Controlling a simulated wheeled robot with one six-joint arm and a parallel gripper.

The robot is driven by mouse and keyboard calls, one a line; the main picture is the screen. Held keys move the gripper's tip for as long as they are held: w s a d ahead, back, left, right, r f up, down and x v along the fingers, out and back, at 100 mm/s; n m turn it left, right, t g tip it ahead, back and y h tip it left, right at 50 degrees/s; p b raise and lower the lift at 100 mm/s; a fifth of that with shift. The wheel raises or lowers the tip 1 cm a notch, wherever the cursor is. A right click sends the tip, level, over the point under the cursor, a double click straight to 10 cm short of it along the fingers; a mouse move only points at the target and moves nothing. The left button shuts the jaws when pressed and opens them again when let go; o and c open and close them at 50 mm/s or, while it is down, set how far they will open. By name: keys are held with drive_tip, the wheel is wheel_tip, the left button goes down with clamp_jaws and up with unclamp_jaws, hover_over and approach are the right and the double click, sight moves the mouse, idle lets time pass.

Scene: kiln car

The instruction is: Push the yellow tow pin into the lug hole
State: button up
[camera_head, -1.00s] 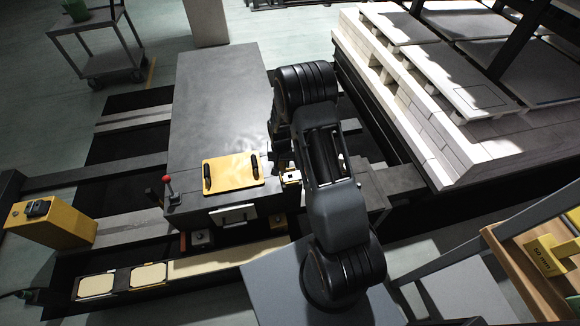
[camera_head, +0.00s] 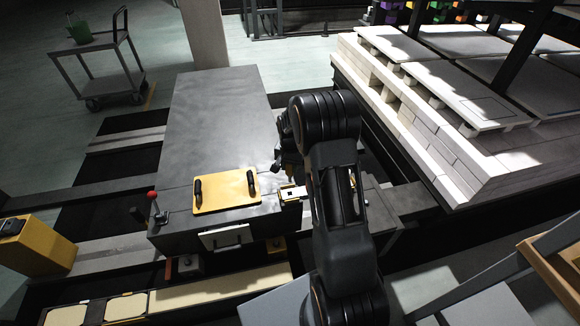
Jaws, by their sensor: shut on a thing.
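My gripper (camera_head: 283,158) is a dark shape left of my upper arm link, over the right edge of the grey transfer car (camera_head: 215,100). It is shut on the yellow tow pin; my own arm and wrist hide most of the fingers and the pin. Just below the gripper, a small pale and yellow fitting (camera_head: 292,193) sticks out from the car's right side, where the lug is. The lug hole itself does not show, so I cannot tell whether the pin is in it or above it.
A yellow plate (camera_head: 226,191) with two black handles lies on the grey car. A red-knobbed lever (camera_head: 153,205) stands at its front left corner. The kiln car with pale bricks (camera_head: 440,165) is at right. A trolley (camera_head: 105,70) stands at the back left.

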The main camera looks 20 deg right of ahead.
sight(290, 180)
drive_tip(key=shift+a, duration=0.1)
drive_tip(key=shift+f+b, duration=1.85)
drive_tip(key=shift+f, duration=1.25)
drive_tip(key=shift+f+b, duration=1.75)
drive_tip(key=shift+f, duration=0.95)
drive_tip(key=o, duration=1.3)
drive_tip(key=shift+s, duration=0.1)
drive_tip(key=shift+r, duration=0.3)
drive_tip(key=shift+r+p, duration=1.6)
drive_tip(key=shift+r, duration=0.25)
drive_tip(key=shift+r, duration=0.2)
